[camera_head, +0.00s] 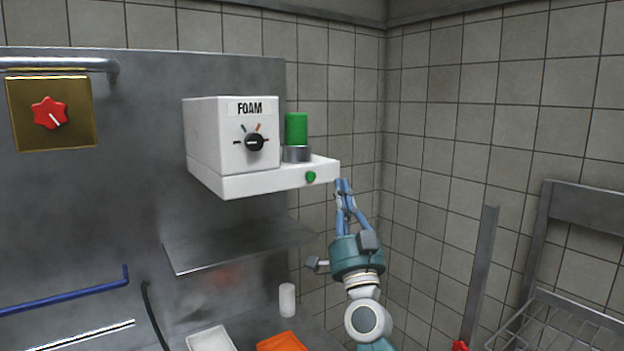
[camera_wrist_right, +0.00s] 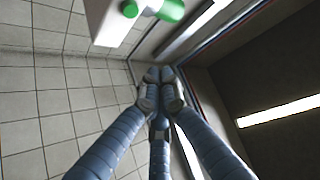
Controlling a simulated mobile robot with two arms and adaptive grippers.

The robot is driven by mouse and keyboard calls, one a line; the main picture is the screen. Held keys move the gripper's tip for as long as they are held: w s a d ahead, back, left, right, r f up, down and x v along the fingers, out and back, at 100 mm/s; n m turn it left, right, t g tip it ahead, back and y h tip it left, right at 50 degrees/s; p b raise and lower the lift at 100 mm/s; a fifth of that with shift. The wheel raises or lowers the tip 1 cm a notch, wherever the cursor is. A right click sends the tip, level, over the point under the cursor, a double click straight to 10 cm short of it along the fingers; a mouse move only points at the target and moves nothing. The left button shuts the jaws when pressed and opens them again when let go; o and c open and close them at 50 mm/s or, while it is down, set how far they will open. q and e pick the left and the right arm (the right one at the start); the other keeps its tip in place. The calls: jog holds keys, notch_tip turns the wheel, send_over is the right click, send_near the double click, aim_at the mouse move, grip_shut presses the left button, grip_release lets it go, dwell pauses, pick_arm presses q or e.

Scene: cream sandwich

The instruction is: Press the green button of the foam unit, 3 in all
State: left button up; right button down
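The foam unit (camera_head: 215,140) is a white box labelled FOAM on the back wall, with a black dial (camera_head: 255,142). Its small round green button (camera_head: 311,177) is on the front of its lower ledge. A green cylinder (camera_head: 296,129) stands on the ledge in a grey ring. My right gripper (camera_head: 344,186) is just right of and slightly below the button, apart from it in the picture. Its fingertips (camera_wrist_right: 160,74) are together and empty in the right wrist view, where the button (camera_wrist_right: 130,9) shows at the top edge. My left gripper is not in view.
A metal shelf (camera_head: 230,249) juts out below the unit. A white cylinder (camera_head: 287,300), a white tray (camera_head: 210,338) and an orange item (camera_head: 282,342) are lower down. A wire rack (camera_head: 560,325) is at the right.

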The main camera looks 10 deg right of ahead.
aim_at(311, 176)
pick_arm(q)
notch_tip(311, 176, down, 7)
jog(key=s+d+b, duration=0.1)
jog(key=b, duration=0.5)
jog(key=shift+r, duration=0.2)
pick_arm(e)
jog(key=w+a, duration=0.1)
jog(key=w, duration=0.1)
jog(key=w+a, duration=0.1)
jog(key=w, duration=0.2)
jog(key=w+a, duration=0.1)
jog(key=w, duration=0.2)
jog(key=shift+s, duration=0.1)
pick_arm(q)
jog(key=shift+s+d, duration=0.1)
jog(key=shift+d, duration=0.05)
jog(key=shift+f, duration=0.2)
pick_arm(e)
jog(key=shift+w, duration=0.2)
pick_arm(q)
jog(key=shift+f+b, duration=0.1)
jog(key=shift+b, duration=0.25)
pick_arm(e)
jog(key=shift+w+a, duration=0.1)
jog(key=shift+w, duration=0.15)
